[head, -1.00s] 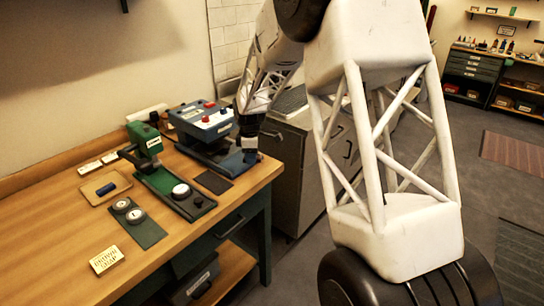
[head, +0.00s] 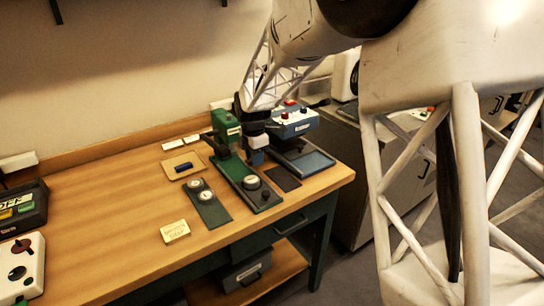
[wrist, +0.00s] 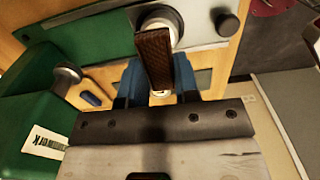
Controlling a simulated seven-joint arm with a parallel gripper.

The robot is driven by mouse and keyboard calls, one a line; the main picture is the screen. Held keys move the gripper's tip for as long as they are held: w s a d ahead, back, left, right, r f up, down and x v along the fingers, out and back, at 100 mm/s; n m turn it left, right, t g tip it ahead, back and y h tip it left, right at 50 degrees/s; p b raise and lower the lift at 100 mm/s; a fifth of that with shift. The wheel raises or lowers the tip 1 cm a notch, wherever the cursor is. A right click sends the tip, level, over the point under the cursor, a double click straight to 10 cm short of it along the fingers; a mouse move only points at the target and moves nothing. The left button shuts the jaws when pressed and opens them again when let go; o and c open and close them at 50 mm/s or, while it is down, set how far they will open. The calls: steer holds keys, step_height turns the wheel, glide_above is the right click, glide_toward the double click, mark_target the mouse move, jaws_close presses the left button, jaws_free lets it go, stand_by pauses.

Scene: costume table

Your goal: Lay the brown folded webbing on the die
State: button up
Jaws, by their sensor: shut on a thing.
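The brown folded webbing (wrist: 154,60) stands out from between the blue fingers of my gripper (wrist: 158,82) in the wrist view. My gripper is shut on it. The die, a pale round disc (head: 251,182), sits on the base of the green press in the head view. In the wrist view the die (wrist: 174,22) lies beyond the webbing's far end, which partly covers it. My gripper (head: 257,157) is beside the press head, above and behind the die in the head view. The webbing cannot be made out there. I cannot tell whether webbing and die touch.
The green press (head: 226,128) stands close left of my gripper. A blue-grey machine with red knobs (head: 295,120) is close on the right. A dark mat (head: 281,178) lies between them. A green plate with two discs (head: 208,205) and a label block (head: 175,232) lie left.

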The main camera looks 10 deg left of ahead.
mark_target(251, 179)
steer(key=shift+s+a+r+n, duration=0.2)
steer(key=shift+s+a+n, duration=0.2)
steer(key=shift+s+a, duration=0.25)
steer(key=shift+w+f, duration=0.1)
steer(key=shift+f, duration=0.15)
steer(key=shift+f, duration=2.65)
steer(key=shift+f, duration=0.5)
steer(key=o, duration=0.6)
steer(key=shift+r, duration=0.15)
steer(key=shift+r, duration=5.3)
